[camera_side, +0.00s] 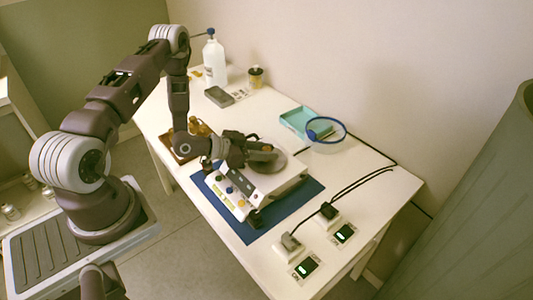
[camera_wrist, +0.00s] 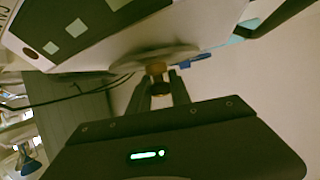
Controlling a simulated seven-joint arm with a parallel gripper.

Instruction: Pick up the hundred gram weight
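A small brass-coloured weight (camera_wrist: 155,69) shows between the fingertips of my gripper (camera_wrist: 160,88) in the wrist view, close to the round pan of the balance. The two dark fingers lie on either side of it. I cannot tell whether they press on it or stand slightly apart, nor whether it rests on the pan. In the side view, my gripper (camera_side: 264,153) is low over the pan (camera_side: 283,163) of the white balance (camera_side: 267,184), and it hides most of the weight. No mass marking is readable.
The balance stands on a blue mat (camera_side: 288,208). A wooden tray with brass pieces (camera_side: 199,130) is behind my wrist. Plugs and cables (camera_side: 327,212) lie at the right.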

